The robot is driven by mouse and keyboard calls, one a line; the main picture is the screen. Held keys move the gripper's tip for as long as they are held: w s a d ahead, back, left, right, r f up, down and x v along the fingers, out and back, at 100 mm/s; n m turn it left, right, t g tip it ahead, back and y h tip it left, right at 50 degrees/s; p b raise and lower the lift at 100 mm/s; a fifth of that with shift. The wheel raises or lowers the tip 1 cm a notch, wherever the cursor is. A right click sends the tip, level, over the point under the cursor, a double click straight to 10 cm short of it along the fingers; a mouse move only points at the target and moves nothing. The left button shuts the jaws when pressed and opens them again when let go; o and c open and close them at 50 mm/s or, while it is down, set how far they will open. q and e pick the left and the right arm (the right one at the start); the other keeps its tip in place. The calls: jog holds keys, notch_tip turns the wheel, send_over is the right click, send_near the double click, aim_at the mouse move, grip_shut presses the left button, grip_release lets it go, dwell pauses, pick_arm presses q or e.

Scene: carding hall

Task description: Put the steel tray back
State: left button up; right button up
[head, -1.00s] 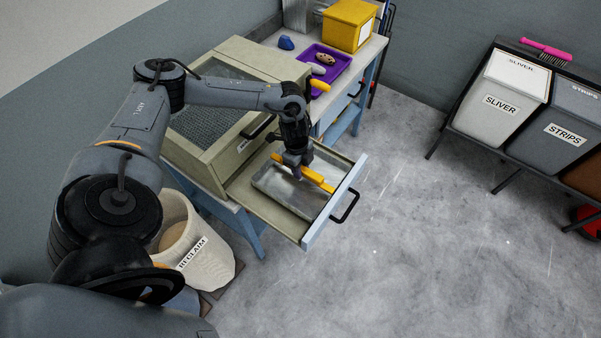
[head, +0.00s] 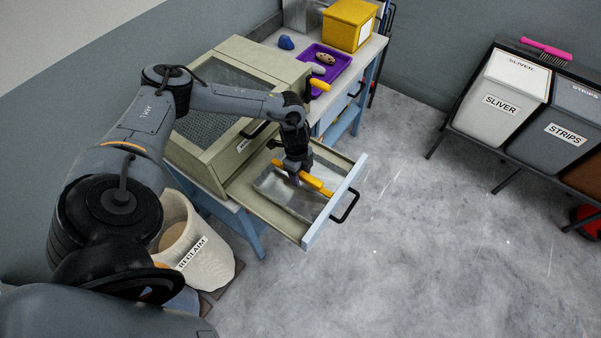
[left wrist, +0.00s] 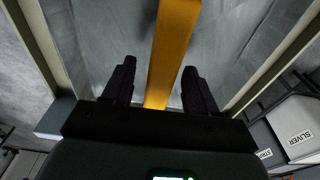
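The steel tray (head: 272,187) is a shallow grey metal tray inside the pulled-out drawer (head: 242,196). A yellow bar (head: 316,184) runs across the tray; whether it is fixed to it I cannot tell. My left gripper (head: 293,178) points down at the bar, over the tray. In the left wrist view, the bar (left wrist: 173,50) passes between the two spread fingers of my left gripper (left wrist: 158,75), with a gap on its left side; the right finger is close to it. The gripper hides part of the tray. My right gripper is out of view.
The drawer front with its black handle (head: 346,206) juts out over the floor. A bench behind holds a purple tray (head: 333,68) and a yellow box (head: 349,22). A RECLAIM bin (head: 212,260) stands at lower left. Labelled bins (head: 512,85) stand at right; the floor between is clear.

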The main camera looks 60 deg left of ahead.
pick_arm(q)
jog(key=shift+r, duration=0.1)
